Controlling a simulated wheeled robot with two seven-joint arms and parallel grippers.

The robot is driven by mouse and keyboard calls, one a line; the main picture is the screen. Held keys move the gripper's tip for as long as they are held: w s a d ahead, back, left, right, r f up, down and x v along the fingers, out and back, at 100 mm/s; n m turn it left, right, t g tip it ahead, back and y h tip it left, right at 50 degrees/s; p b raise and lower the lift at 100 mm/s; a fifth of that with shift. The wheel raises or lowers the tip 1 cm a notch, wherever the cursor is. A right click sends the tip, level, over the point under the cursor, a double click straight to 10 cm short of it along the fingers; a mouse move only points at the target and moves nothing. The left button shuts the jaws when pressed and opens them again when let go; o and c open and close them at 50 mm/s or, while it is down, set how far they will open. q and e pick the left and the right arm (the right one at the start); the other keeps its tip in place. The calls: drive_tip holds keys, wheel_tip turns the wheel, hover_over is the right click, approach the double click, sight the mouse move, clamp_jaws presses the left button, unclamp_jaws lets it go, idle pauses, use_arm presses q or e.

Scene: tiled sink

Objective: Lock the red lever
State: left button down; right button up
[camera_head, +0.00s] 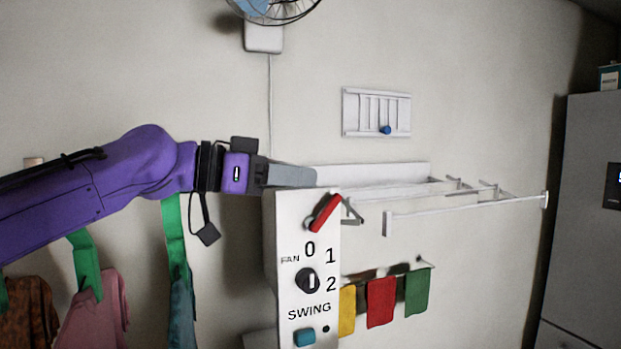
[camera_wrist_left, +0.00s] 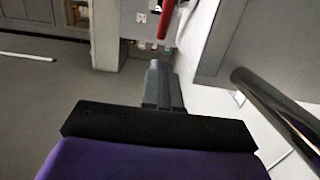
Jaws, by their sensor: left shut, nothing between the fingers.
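The red lever (camera_head: 325,213) sits at the top of a white panel (camera_head: 295,235) and is tilted, its upper end leaning right. It also shows in the left wrist view as a red bar (camera_wrist_left: 167,18) at the top, ahead of the fingers. My left gripper (camera_head: 314,177) is shut and empty, its fingertips level with the panel's top edge, a little above and left of the lever. The fingers (camera_wrist_left: 160,68) look apart from the lever in the wrist view. My right gripper is not in view.
Below the lever are a black fan knob (camera_head: 307,281) and a teal swing button (camera_head: 304,337). A white drying rack (camera_head: 465,204) extends to the right, with coloured cloths (camera_head: 381,301) beneath. A slider panel with a blue knob (camera_head: 386,130) is on the wall.

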use_arm(q)
drive_tip(key=s+a+r+b, duration=0.2)
drive_tip(key=s+a+r, duration=0.1)
drive_tip(key=a+r, duration=0.4)
drive_tip(key=shift+a, duration=0.45)
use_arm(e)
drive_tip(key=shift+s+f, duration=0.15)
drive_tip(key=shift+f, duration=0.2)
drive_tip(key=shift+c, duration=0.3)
